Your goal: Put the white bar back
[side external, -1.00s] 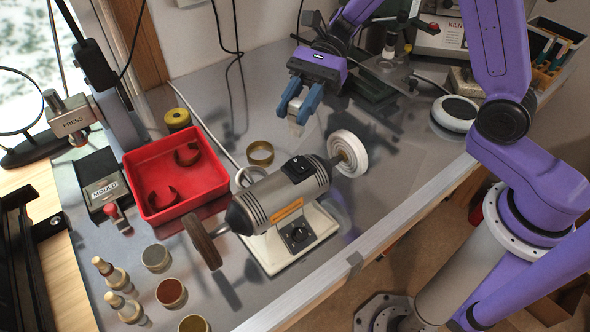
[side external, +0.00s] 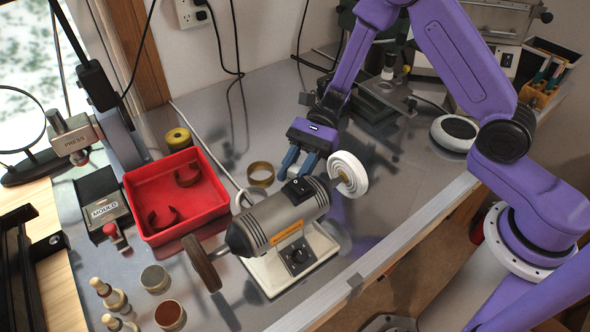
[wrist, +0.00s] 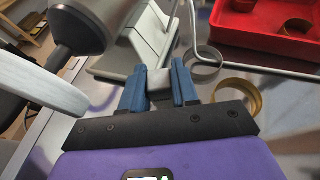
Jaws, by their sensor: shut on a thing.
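My gripper (side external: 299,168) has blue fingers and is low over the bench, just behind the polishing motor (side external: 278,222). In the wrist view my gripper (wrist: 160,85) is shut on a small pale bar (wrist: 159,80), most of which the fingers cover. In the side view the fingertips are near the motor's black switch box, and the bar is hidden or too small to make out. I cannot tell whether the bar touches the bench.
A white buffing wheel (side external: 347,174) sits close right of the gripper. A brass ring (side external: 261,174) lies to its left, and a red tray (side external: 176,221) with curved brown pieces is farther left.

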